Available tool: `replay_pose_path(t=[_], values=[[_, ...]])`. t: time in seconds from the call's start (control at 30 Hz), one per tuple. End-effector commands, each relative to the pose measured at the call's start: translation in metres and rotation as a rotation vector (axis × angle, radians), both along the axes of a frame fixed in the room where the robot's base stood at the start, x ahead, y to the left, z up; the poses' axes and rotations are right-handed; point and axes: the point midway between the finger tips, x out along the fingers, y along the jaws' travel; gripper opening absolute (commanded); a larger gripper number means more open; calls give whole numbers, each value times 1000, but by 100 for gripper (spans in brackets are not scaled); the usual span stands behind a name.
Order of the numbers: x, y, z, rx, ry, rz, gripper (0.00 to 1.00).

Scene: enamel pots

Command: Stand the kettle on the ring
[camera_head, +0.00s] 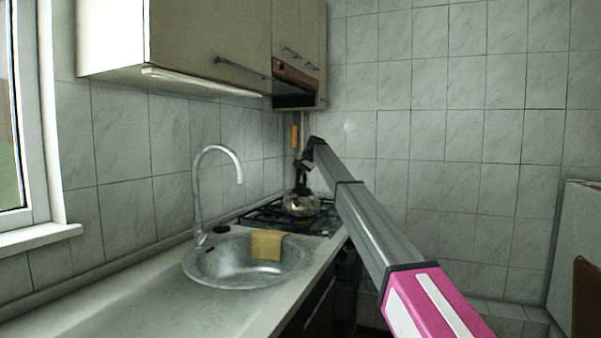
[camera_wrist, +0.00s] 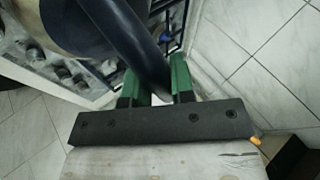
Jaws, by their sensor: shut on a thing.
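The shiny metal kettle (camera_head: 299,206) is at the hob (camera_head: 262,217), beyond the sink. In the head view I cannot tell whether its base touches the hob or hangs just above it. The ring under it is hidden by the kettle and the small scale. My gripper (camera_head: 301,186) is directly above the kettle. In the wrist view its green fingers (camera_wrist: 155,78) are shut on the dark curved kettle handle (camera_wrist: 122,33). Part of the kettle's body (camera_wrist: 57,22) shows at the upper left there.
A sink (camera_head: 215,268) with a tall curved tap (camera_head: 238,170) and a yellow cloth (camera_head: 266,245) lies in front of the hob. Cupboards (camera_head: 205,45) and a hood (camera_head: 294,88) hang above. Bare worktop (camera_head: 120,300) is free at the near left.

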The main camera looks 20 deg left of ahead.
Motion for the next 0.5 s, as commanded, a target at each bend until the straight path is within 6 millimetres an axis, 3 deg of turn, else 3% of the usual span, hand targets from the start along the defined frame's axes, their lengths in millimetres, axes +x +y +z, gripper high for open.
replay_pose_path(t=[0.5], values=[[0,0,-5,3,-3,-1,0]])
